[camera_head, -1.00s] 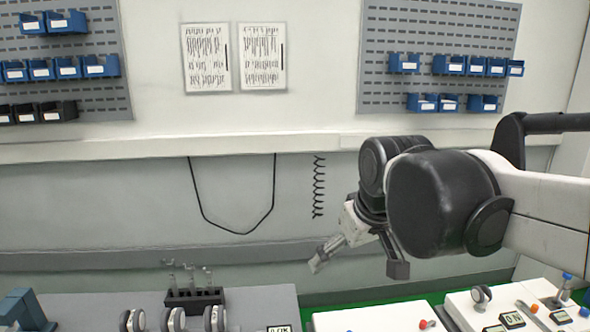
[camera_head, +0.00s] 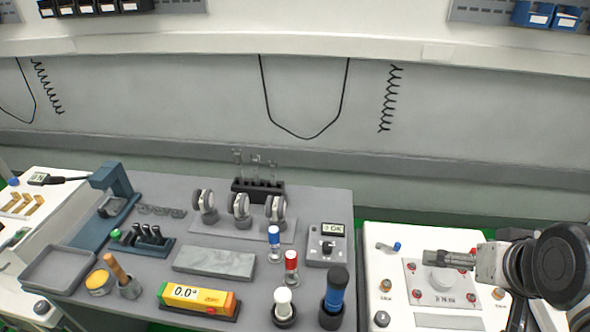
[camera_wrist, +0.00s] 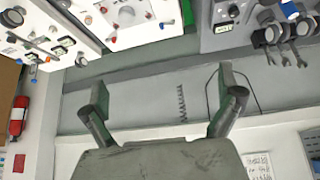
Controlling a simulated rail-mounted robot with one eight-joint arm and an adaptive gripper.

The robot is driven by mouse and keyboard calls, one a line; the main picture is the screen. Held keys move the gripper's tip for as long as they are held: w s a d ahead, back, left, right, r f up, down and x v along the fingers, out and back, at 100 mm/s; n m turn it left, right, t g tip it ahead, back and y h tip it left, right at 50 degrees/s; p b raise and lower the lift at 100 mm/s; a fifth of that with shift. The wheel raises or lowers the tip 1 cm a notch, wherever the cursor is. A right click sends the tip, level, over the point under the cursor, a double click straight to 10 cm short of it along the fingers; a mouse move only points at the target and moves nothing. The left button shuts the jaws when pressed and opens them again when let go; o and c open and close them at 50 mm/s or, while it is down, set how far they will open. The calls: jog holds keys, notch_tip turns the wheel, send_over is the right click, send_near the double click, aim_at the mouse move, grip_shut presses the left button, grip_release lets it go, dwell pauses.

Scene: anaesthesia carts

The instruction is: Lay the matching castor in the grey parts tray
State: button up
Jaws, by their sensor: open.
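Three castors stand in a row on a light plate (camera_head: 225,232) on the grey bench: a left castor (camera_head: 206,207), a middle castor (camera_head: 240,209) and a right castor (camera_head: 277,210). They look alike; I cannot tell which one matches. The grey parts tray (camera_head: 40,284) lies empty at the bench's left front edge. My gripper (camera_head: 430,261) is over the white cart on the right, well apart from the castors and tray. In the wrist view my gripper (camera_wrist: 163,88) is open with nothing between its fingers; castors (camera_wrist: 272,34) show at the upper right.
A grey box with an OK display (camera_head: 327,243) stands right of the castors. Screwdriver-like tools, a yellow level (camera_head: 195,298) and a blue press (camera_head: 110,190) also stand on the bench. A gap separates it from the white cart (camera_head: 380,260), which carries coloured knobs.

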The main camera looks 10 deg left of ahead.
dwell(0.8)
jog(key=c, duration=0.8)
